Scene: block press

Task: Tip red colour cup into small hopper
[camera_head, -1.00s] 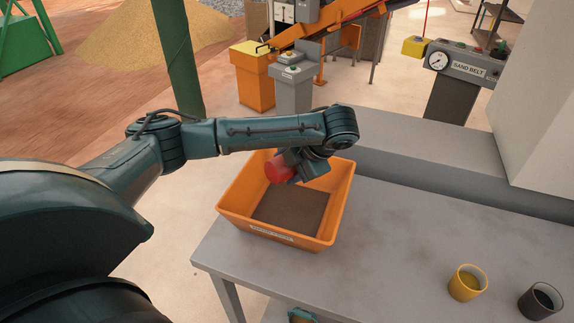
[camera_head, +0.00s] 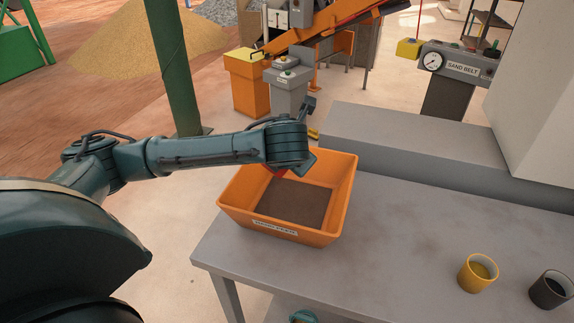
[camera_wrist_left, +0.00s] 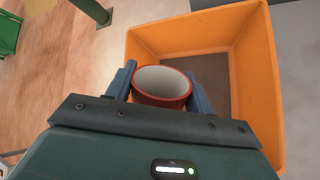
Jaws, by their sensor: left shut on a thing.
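The red cup (camera_wrist_left: 162,101) is held between the two fingers of my left gripper (camera_wrist_left: 160,72) in the left wrist view. Its mouth faces that camera and its pale inside looks empty. In the head view only a red sliver of the cup (camera_head: 277,169) shows below my wrist, at the left back rim of the orange hopper. The hopper (camera_head: 342,200) stands at the table's left end with a brown floor or layer inside; I cannot tell which. It fills the right of the wrist view (camera_wrist_left: 262,75). My right gripper is not in view.
A yellow cup (camera_head: 478,273) with yellowish contents and a dark cup (camera_head: 550,290) stand at the table's right front. The grey table (camera_head: 390,255) is clear between them and the hopper. A raised grey ledge (camera_head: 410,145) runs behind. A green post (camera_head: 172,70) stands at the back left.

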